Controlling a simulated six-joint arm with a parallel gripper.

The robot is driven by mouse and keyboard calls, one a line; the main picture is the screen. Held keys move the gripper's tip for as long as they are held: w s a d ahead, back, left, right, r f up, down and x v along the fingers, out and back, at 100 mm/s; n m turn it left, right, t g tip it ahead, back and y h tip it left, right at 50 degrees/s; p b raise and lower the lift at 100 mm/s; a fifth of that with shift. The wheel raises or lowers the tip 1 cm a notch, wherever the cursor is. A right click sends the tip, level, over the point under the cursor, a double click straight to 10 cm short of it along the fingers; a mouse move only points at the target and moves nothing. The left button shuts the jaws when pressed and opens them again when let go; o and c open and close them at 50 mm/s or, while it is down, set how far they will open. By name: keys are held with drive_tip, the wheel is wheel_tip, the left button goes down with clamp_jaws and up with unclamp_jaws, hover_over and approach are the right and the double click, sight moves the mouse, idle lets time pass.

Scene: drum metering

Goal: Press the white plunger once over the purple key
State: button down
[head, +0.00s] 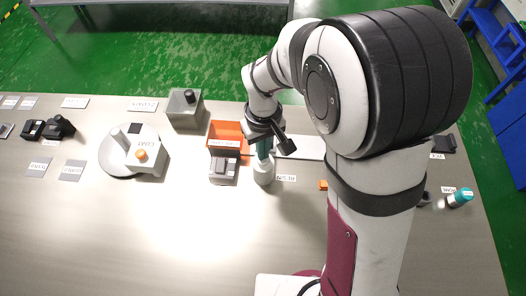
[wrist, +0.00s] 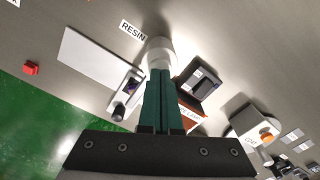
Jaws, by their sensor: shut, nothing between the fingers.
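A round white piece (head: 263,173), which looks like the white plunger, stands beside the RESIN label (head: 286,178). It also shows in the wrist view (wrist: 160,46), just beyond my fingertips. My gripper (head: 264,156) points down over it with its teal fingers together and nothing between them. In the wrist view my fingertips (wrist: 160,74) overlap its near edge; I cannot tell whether they touch it. A small purple patch (wrist: 133,84), possibly the purple key, shows on a pale device with a dark knob, left of my fingers. My arm seems to hide that device in the head view.
An orange bin (head: 227,132) and a grey block with a dark top (head: 223,170) stand close left of my gripper. A flat white plate (head: 308,147) lies to the right. A white unit with an orange knob (head: 141,155) is farther left. The front table is mostly clear.

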drive_tip(key=shift+r, duration=3.5)
drive_tip(key=s+d+r+m, duration=0.1)
drive_tip(key=s+d+m, duration=0.2)
drive_tip(key=s, duration=0.3)
drive_tip(key=s+d+r+m+y, duration=0.1)
drive_tip(key=s+d+m, duration=0.2)
drive_tip(key=s, duration=0.3)
drive_tip(key=s+d+r+m, duration=0.2)
drive_tip(key=s+d+m, duration=0.1)
drive_tip(key=s+m, duration=0.2)
drive_tip(key=shift+s+d+m+y, duration=0.3)
drive_tip(key=shift+s+y, duration=0.1)
drive_tip(key=shift+s, duration=0.7)
